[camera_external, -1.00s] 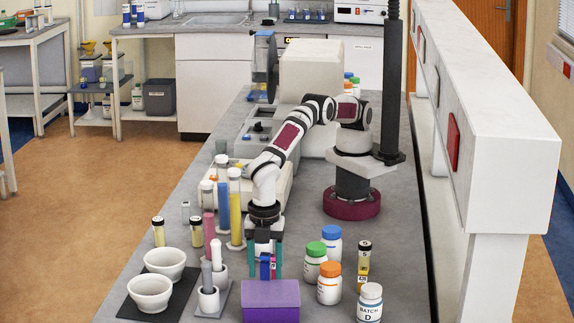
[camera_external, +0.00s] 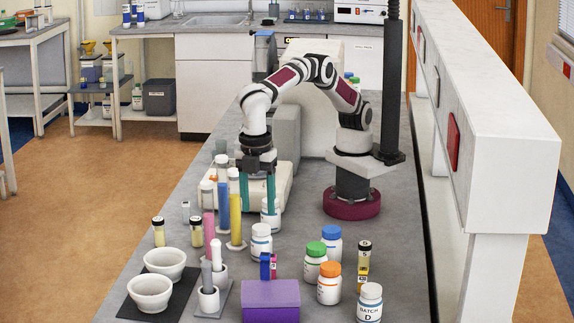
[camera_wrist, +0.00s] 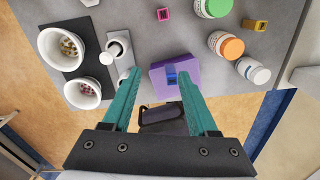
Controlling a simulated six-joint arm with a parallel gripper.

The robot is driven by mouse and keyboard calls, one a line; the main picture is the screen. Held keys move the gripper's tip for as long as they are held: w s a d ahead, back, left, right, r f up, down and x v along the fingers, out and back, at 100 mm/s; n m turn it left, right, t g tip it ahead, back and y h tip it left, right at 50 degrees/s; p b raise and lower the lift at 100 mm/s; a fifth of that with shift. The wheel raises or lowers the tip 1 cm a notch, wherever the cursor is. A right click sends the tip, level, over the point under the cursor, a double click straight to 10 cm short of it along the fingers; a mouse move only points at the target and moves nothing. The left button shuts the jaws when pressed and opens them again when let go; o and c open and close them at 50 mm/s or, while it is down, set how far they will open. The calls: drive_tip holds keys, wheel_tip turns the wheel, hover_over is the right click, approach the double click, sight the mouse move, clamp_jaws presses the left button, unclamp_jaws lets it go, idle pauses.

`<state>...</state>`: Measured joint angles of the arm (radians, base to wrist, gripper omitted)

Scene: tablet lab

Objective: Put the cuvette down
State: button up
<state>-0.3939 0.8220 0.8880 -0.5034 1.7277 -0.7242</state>
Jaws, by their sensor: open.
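A small blue cuvette (camera_external: 265,266) stands upright at the purple block (camera_external: 271,302) at the table's near end. In the wrist view the blue cuvette (camera_wrist: 178,78) shows within the outline of the purple block (camera_wrist: 160,84); its lower part is hidden. A small pink piece (camera_external: 273,266) stands close by in the external view; in the wrist view the pink piece (camera_wrist: 163,14) is apart from the block, behind it. My gripper (camera_external: 257,203) is open and empty, above the table and farther back than the block. Its two teal fingers (camera_wrist: 159,74) point downward.
Several capped white bottles (camera_external: 329,284) stand right of the block. Tall coloured cylinders (camera_external: 235,215) are close left of my gripper.

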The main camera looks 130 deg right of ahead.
drive_tip(key=s+d+r+m, duration=0.4)
drive_tip(key=s+d, duration=0.3)
drive_tip(key=s, duration=0.2)
drive_tip(key=s+d+r+m, duration=0.3)
drive_tip(key=s+d, duration=0.4)
drive_tip(key=s, duration=0.3)
drive_tip(key=s+d+f+m, duration=0.1)
drive_tip(key=s+f+m, duration=0.1)
drive_tip(key=s, duration=0.6)
drive_tip(key=s+d+f+m+y, duration=0.1)
drive_tip(key=s+d+f+m, duration=0.1)
drive_tip(key=s, duration=0.6)
wheel_tip(320, 180, down, 2)
drive_tip(key=shift+m, duration=0.7)
drive_tip(key=shift+o, duration=0.5)
